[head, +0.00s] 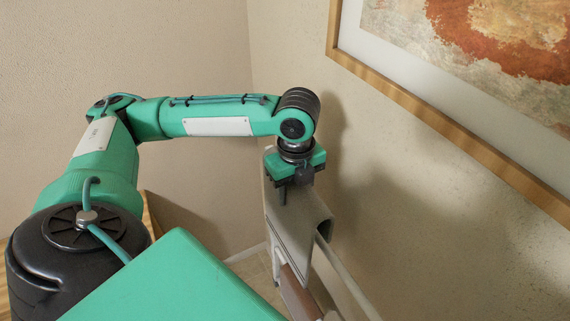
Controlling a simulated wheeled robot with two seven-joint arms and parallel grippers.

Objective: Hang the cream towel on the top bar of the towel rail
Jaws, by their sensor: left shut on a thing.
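The cream towel (287,226), greyish in this light, hangs in a folded, upside-down U shape at the towel rail, below my left gripper. The top bar (347,279) of the rail comes out from under the towel's fold and runs toward the lower right. The towel appears to lie over this bar, with a flap on its left side; its far side is mostly hidden. My left gripper (293,188) points down and is shut on the towel's upper edge. Its fingertips are partly hidden. My right gripper is not in view.
A brown and white item (296,291) shows lower on the rail, beneath the towel. A wood-framed picture (440,112) hangs on the right wall, close to the rail. A brown wooden panel (185,222) stands behind my left arm. A little tiled floor (254,267) shows.

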